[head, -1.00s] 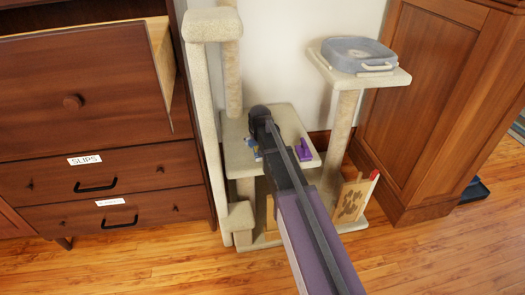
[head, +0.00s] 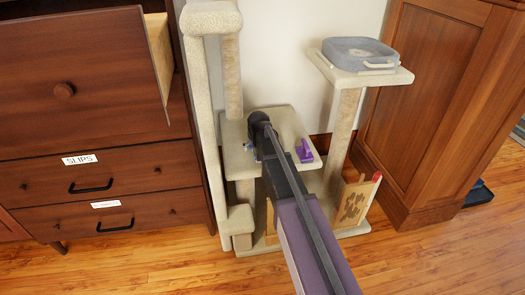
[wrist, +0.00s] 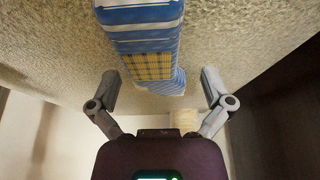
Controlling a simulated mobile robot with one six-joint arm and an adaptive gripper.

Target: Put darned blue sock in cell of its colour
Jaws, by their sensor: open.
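The darned blue sock (wrist: 145,25), blue and white striped with a yellow checked patch, lies on a beige carpeted surface in the wrist view. My gripper (wrist: 160,82) is open, with one finger to each side of the sock's near end. The fingers are not closed on it. In the head view my arm reaches over the middle shelf (head: 287,122) of the cat tree and hides most of what lies there. A small bluish bit (head: 248,147) shows left of my arm; I cannot tell surely that it is the sock. No coloured cells can be made out.
A purple object (head: 304,151) lies on the shelf right of my arm. A grey-blue tray (head: 358,53) sits on the high platform. Left stands a dresser with an open upper drawer (head: 75,75); right, a wooden cabinet (head: 430,90). A patterned board (head: 352,203) leans low.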

